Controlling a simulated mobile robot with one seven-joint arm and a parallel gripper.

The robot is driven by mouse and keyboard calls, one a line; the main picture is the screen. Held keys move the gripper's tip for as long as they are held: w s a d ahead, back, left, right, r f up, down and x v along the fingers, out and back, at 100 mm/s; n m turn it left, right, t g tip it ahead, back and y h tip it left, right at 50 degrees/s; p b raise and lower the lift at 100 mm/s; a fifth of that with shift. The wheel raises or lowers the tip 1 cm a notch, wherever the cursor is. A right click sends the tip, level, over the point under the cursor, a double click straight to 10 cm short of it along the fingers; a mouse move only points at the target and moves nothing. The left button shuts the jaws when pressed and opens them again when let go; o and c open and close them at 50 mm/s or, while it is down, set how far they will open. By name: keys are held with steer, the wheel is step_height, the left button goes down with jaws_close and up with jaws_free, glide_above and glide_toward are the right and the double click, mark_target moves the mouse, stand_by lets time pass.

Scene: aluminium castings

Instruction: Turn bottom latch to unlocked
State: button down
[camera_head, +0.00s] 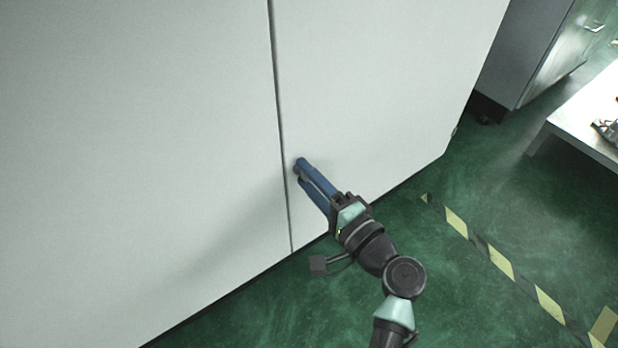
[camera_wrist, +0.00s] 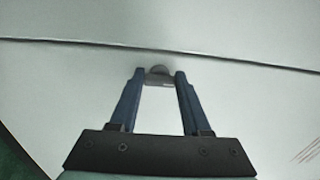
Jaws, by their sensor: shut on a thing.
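The bottom latch (camera_wrist: 159,74) is a small dark grey piece with a rounded top, on the pale cabinet door just beside the seam between the two doors. My gripper (camera_wrist: 160,80) has its two blue fingers on either side of the latch and is shut on it. In the head view my gripper (camera_head: 300,172) reaches the right door low down, close to the seam. The fingers hide the latch there. I cannot tell from these frames which way the latch is turned.
The large pale cabinet (camera_head: 150,130) fills the left and middle of the head view. Green floor (camera_head: 480,290) with a yellow and black tape line (camera_head: 497,262) lies to the right. A white table (camera_head: 585,125) and a grey cabinet (camera_head: 525,50) stand at the upper right.

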steer(key=shift+c, duration=1.8)
jaws_free()
steer(key=p+v, duration=0.4)
steer(key=v, duration=0.9)
steer(key=shift+p, duration=0.35)
